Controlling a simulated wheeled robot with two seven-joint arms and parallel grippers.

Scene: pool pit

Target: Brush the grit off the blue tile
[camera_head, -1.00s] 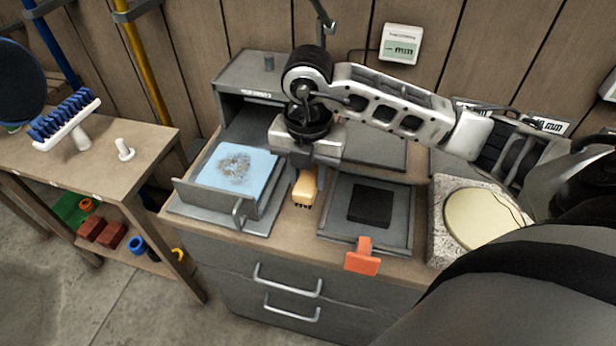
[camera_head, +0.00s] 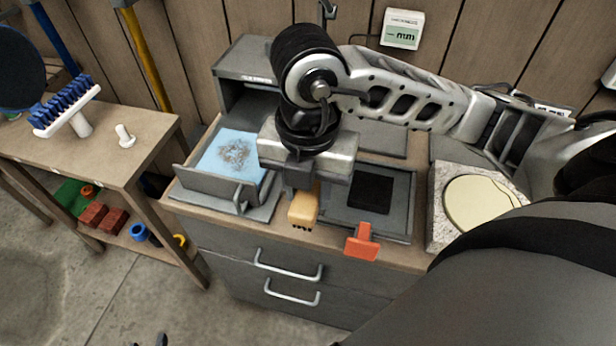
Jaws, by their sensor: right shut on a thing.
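The blue tile (camera_head: 222,168) lies in a grey metal holder (camera_head: 213,190) with a raised front wall and a handle. Brownish-grey grit (camera_head: 233,153) covers the tile's middle and far part. My right gripper (camera_head: 303,188) points down, shut on a small tan brush (camera_head: 303,210) with dark bristles at its lower end. The brush is to the right of the tile, apart from it and near the counter's front. The gripper hides the brush's upper part. My left gripper is not seen.
A stone block with a cream disc (camera_head: 480,205) stands farther right. The left bench (camera_head: 90,150) holds a blue-bristled brush (camera_head: 66,105) and a white peg (camera_head: 124,135).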

